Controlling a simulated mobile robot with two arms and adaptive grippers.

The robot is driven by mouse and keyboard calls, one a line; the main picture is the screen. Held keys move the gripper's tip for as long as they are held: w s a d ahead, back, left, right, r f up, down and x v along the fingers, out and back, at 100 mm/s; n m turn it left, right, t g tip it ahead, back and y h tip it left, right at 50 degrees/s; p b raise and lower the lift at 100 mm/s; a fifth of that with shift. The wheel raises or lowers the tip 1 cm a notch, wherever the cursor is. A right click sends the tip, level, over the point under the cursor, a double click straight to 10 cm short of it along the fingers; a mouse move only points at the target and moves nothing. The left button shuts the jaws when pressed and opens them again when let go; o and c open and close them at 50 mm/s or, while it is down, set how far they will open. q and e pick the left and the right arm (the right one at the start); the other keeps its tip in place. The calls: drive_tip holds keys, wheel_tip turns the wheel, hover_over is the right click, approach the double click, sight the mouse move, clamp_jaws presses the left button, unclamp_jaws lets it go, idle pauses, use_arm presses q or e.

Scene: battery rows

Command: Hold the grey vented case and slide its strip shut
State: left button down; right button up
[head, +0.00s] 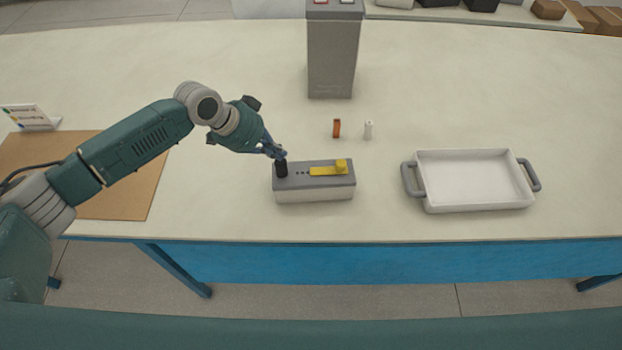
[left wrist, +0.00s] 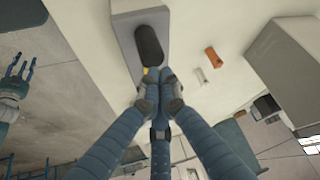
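The grey vented case (head: 314,194) lies on the table, with a black upright post (head: 281,170) at its left end. Its yellow strip (head: 322,171) lies along the top, with a raised yellow knob (head: 341,165) at the right end and small dark holes left of the strip. My left gripper (head: 279,152) is at the top of the post. In the left wrist view its fingertips (left wrist: 158,72) are close together beside the black post (left wrist: 149,44); whether they grip it is unclear. My right gripper (left wrist: 16,78) shows at the left there, fingers spread and empty, away from the case.
An orange cell (head: 336,128) and a white cell (head: 368,130) stand behind the case. A white tray (head: 428,205) with grey handles is to the right, a tall grey box (head: 332,60) behind. A brown mat (head: 150,190) lies left. The table between case and tray is clear.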

use_arm(q)
drive_tip(key=shift+f+b, duration=0.3)
drive_tip(key=shift+f, duration=0.25)
use_arm(e)
drive_tip(key=shift+a+f, duration=0.1)
drive_tip(key=shift+f, duration=0.2)
